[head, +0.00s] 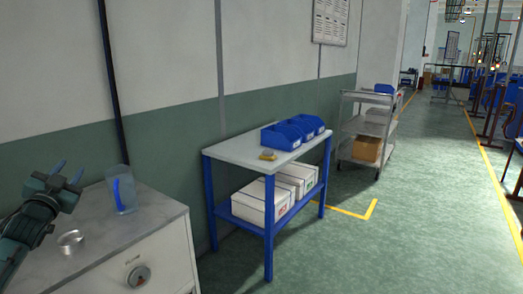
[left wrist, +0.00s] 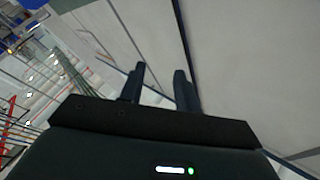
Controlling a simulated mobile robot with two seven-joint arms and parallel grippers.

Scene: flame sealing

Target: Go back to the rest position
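My left gripper (head: 68,174) is raised at the left of the head view, above a grey cabinet (head: 160,205). Its two fingers stand apart with nothing between them. In the left wrist view the fingers (left wrist: 158,88) are also apart, with only wall and room behind them. On the cabinet top stand a clear container (head: 120,189) with a blue item inside and a small round metal ring or dish (head: 71,241). The gripper is apart from both in the picture. My right gripper is in neither view.
A blue-legged table (head: 235,150) to the right holds blue bins (head: 292,132) and a small yellow-grey item (head: 268,155), with white boxes (head: 262,201) on its lower shelf. A metal cart (head: 365,125) stands beyond. The green floor (head: 420,220) at right is clear.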

